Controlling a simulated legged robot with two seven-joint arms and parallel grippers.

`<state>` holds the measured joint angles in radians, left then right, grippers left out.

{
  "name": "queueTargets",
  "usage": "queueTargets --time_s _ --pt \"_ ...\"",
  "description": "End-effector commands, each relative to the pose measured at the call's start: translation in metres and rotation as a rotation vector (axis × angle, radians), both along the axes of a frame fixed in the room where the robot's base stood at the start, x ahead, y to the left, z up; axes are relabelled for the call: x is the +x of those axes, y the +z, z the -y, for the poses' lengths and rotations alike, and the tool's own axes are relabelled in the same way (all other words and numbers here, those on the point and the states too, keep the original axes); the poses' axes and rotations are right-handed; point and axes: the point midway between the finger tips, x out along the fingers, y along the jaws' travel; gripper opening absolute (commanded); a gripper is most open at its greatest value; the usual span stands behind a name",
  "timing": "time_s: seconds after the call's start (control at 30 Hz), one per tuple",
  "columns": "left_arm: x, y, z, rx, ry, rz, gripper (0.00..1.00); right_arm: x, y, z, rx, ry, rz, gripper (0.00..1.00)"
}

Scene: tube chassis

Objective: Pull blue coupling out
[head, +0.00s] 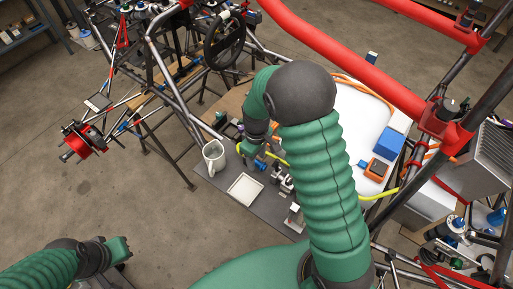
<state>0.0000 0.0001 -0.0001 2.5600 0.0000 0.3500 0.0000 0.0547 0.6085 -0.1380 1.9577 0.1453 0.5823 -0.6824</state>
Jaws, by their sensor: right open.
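My right arm rises through the middle of the head view and bends down to its gripper (249,152), which is open above the grey work table (216,180). A small blue part (260,164), perhaps the blue coupling, shows just below and right of this gripper, near a yellow hose (275,158). It is too small to tell whether the fingers are around it or apart from it. My left gripper (121,248) is at the lower left, over the floor and away from the table; its fingers are not clear.
A white mug (213,156) and a white square tray (245,188) stand left of and below the right gripper. Small metal fittings (283,180) lie to its right. Red and grey chassis tubes (340,54) cross above and right.

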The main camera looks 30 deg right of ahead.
Motion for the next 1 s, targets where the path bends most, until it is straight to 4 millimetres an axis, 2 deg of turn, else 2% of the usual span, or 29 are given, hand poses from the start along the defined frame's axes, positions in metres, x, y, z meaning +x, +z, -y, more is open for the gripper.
queueTargets --time_s 0.17,0.4,0.53,0.7,1.0 --pt "0.000 -0.004 0.000 0.000 0.000 0.000 0.00 0.003 0.039 0.001 -0.001 0.000 0.008 0.45" --pt "0.000 -0.009 0.000 0.000 0.000 0.000 0.00 0.004 0.110 0.002 -0.001 -0.001 0.007 0.45" --pt "0.000 -0.010 0.000 0.000 0.000 0.000 0.00 0.004 0.139 0.002 0.000 0.000 0.004 0.45" --pt "0.000 -0.010 0.000 0.000 0.000 0.000 0.00 0.004 0.158 0.002 0.000 0.000 0.001 0.45" --pt "0.000 -0.010 0.000 0.000 0.000 0.000 0.00 0.004 0.160 0.002 0.001 0.000 0.000 0.45"
